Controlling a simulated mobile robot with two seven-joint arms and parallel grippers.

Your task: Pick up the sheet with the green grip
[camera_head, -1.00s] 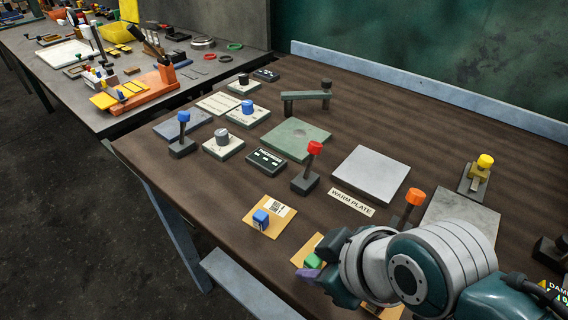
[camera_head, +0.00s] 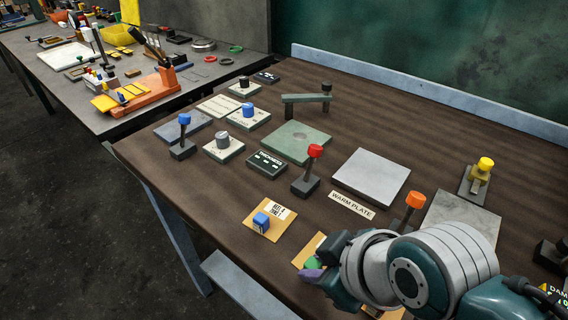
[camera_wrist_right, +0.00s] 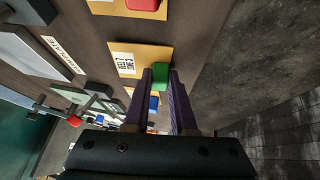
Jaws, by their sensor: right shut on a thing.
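The sheet with the green grip is tan (camera_head: 307,249) and lies at the near edge of the dark table, partly covered by my right gripper. Its green grip (camera_head: 313,262) shows only in part in the head view. In the right wrist view the green grip (camera_wrist_right: 160,74) sits between the purple fingers, and the tan sheet with a printed label (camera_wrist_right: 148,55) extends beyond it. My right gripper (camera_head: 314,268) is shut on the green grip, also seen in the right wrist view (camera_wrist_right: 161,82). The sheet appears to rest on the table. My left gripper is out of view.
A tan sheet with a blue grip (camera_head: 262,221) lies just left. A red-grip sheet (camera_wrist_right: 141,4) lies on the other side. An orange-knobbed post (camera_head: 415,200) stands close behind my wrist; a red-knobbed post (camera_head: 314,151) and grey plate (camera_head: 372,176) are farther back.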

